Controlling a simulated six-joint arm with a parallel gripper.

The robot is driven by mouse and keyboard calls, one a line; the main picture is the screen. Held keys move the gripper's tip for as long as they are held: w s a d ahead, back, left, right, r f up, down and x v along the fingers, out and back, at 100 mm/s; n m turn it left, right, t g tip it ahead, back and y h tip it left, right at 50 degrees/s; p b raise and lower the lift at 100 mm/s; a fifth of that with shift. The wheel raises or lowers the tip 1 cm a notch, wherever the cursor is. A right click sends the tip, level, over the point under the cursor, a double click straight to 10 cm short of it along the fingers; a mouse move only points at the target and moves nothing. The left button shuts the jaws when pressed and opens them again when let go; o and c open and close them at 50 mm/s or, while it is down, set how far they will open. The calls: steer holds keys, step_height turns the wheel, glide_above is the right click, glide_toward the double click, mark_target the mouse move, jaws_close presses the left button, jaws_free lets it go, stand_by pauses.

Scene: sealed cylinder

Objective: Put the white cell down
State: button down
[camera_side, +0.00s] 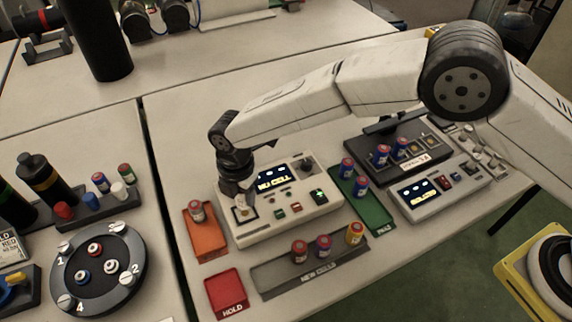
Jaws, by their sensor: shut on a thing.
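My gripper (238,195) points down over the square socket plate at the left end of the white tester (290,222). It is shut on a small pale cell, taken to be the white cell (241,210), which is mostly hidden by the fingers. I cannot tell whether the cell touches the socket. The tester's screen (274,178) reads "NO CELL".
Left of the tester is an orange tray (204,244) holding one cell (197,211). A red HOLD tray (226,299) looks empty. The grey NEW CELLS tray (275,280) holds three cells. A green PASS tray (377,219) and a second tester (440,197) stand to the right.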

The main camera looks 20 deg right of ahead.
mark_target(242, 203)
steer(key=shift+w+a+f, duration=0.1)
steer(key=shift+w+f, duration=0.05)
steer(key=shift+f, duration=1.55)
steer(key=shift+f, duration=0.35)
steer(key=shift+c, duration=1.1)
jaws_free()
steer(key=shift+r, duration=0.2)
step_height(242, 203, up, 12)
steer(key=shift+r, duration=0.1)
